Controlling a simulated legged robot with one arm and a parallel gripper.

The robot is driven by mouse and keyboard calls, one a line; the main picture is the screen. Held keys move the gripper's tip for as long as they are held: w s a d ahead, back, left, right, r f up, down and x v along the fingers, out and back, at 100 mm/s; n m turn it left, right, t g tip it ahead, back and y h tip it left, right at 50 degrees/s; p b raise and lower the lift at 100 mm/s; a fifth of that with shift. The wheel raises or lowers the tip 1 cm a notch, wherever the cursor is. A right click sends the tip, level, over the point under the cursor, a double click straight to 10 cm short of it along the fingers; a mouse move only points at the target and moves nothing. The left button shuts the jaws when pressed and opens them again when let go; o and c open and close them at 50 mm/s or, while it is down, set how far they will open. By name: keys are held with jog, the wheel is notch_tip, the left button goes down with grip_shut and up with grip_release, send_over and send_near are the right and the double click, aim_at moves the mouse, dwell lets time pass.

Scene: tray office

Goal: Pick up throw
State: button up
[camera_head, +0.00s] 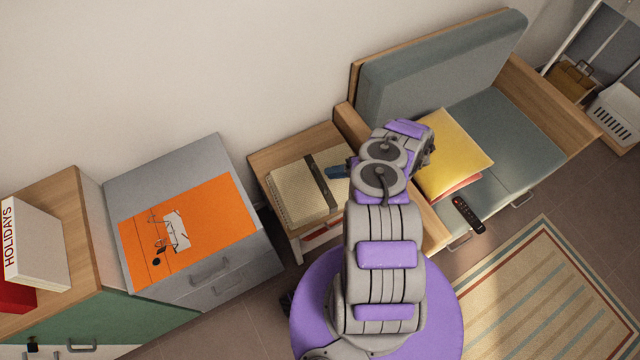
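A flat, folded yellow thing (455,155), perhaps the throw, lies on the grey-blue seat of a wooden-framed sofa (510,125). A red or orange layer shows under its lower edge. I cannot tell for sure that it is cloth. My arm rises through the middle of the view and its upper end covers the left edge of the yellow thing. My gripper's fingers do not show, so I cannot see whether they are near the yellow thing or hold anything.
A black remote (468,214) lies at the seat's front edge. A side table (290,157) left of the sofa bears a notebook (303,190). A grey cabinet (215,155) has an orange sheet (225,212) on top. A striped rug (545,300) covers floor at lower right.

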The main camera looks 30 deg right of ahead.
aim_at(320, 174)
jog(key=shift+b+x, duration=0.85)
jog(key=shift+x, duration=1.8)
jog(key=shift+s, duration=0.1)
grip_shut()
jog(key=shift+s, duration=0.1)
